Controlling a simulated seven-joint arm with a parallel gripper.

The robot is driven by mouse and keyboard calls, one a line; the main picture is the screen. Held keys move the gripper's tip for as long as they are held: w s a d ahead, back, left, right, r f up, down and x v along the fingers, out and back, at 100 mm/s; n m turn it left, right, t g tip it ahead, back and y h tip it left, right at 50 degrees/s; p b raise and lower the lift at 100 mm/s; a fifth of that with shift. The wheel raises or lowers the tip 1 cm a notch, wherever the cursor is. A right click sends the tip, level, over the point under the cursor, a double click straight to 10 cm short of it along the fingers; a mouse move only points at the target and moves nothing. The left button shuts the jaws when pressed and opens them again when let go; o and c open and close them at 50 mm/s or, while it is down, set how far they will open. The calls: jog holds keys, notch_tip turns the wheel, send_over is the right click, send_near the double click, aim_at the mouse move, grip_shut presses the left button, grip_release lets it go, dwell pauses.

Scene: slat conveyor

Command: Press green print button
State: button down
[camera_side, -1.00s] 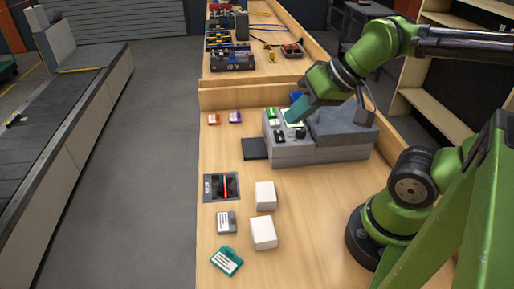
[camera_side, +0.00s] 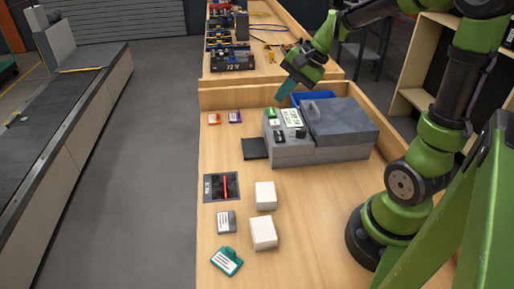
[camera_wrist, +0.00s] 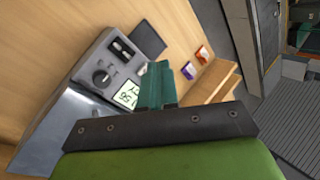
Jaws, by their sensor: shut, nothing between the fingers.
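The grey printer (camera_side: 320,152) stands on the wooden bench, and its control panel is on the left side. The green print button (camera_side: 271,113) is at the panel's far left corner, beside a lit display (camera_side: 291,117). In the wrist view the display (camera_wrist: 127,95) and a black knob (camera_wrist: 102,77) show; the green button is largely or wholly hidden behind the fingers. My gripper (camera_side: 282,95) has teal fingers, shut and empty. Its tips appear above and behind the panel, apart from the button. The fingers also show in the wrist view (camera_wrist: 156,84).
A dark plate (camera_side: 255,148) lies left of the printer. A blue bin (camera_side: 313,97) is behind it. White boxes (camera_side: 264,233), a teal tag (camera_side: 227,261) and small orange and purple items (camera_side: 235,117) lie on the bench.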

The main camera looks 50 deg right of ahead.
aim_at(275, 112)
jog(key=w+d+m+t+y, duration=0.1)
jog(key=w+d+m+t, duration=0.1)
jog(key=w+d+m, duration=0.5)
jog(key=shift+w+d+r+t, duration=0.2)
jog(key=shift+w+d+t, duration=0.05)
jog(key=shift+d+t, duration=0.1)
jog(key=shift+f, duration=4.45)
jog(key=shift+f, duration=0.15)
jog(key=shift+f, duration=0.25)
